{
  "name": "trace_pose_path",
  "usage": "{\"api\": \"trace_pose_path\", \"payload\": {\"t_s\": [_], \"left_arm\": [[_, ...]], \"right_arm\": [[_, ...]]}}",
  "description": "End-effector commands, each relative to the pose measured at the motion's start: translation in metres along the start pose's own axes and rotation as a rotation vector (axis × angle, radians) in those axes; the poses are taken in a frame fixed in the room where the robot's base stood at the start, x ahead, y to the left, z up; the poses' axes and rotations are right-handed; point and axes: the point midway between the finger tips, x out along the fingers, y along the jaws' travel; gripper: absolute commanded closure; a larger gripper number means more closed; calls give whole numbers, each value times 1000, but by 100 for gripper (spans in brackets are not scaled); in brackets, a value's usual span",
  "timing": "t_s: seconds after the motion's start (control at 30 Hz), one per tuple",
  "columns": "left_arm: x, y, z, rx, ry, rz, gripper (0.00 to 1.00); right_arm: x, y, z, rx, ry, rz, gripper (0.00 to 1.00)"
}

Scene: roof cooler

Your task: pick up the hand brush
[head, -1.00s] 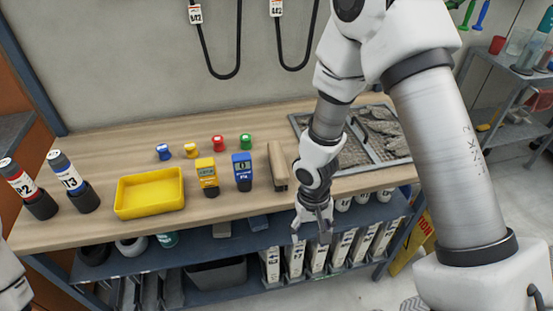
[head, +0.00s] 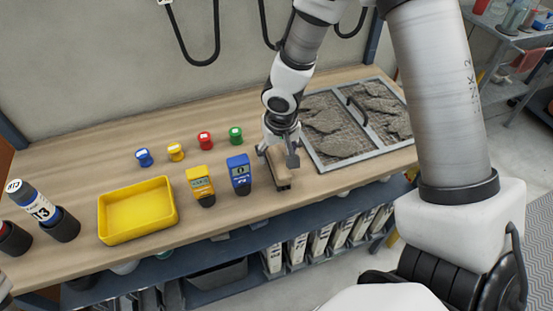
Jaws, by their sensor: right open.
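The hand brush (head: 281,178), a tan wooden block with dark bristles below, lies lengthwise on the wooden workbench between the blue meter and the grey-framed panel. My right gripper (head: 278,157) is open above the far part of the brush, with one finger on each side. The gripper hides the brush's far end. I cannot tell whether the fingers touch it. My left gripper is out of view; only a bit of my left arm shows at the left edge.
The blue meter (head: 239,172) and the yellow meter (head: 201,184) stand left of the brush. The framed filter panel (head: 313,152) lies close on the right. A lower shelf holds several upright boxes.

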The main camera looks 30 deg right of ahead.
Motion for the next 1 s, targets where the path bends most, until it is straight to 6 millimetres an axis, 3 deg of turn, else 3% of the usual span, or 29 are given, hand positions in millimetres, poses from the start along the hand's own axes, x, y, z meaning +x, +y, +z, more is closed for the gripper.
{"api": "trace_pose_path", "payload": {"t_s": [0.03, 0.1, 0.33, 0.53, 1.0], "left_arm": [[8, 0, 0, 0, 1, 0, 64], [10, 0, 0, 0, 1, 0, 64], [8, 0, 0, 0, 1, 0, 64], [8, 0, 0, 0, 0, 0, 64], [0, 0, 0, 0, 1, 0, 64]], "right_arm": [[14, 0, 1, -1, -2, 1, 29], [20, 0, 0, -1, -1, 1, 29], [21, 0, 0, 0, 0, 0, 29], [21, 0, 0, 0, 0, 1, 99], [14, -1, -2, 0, 0, 0, 99]]}}
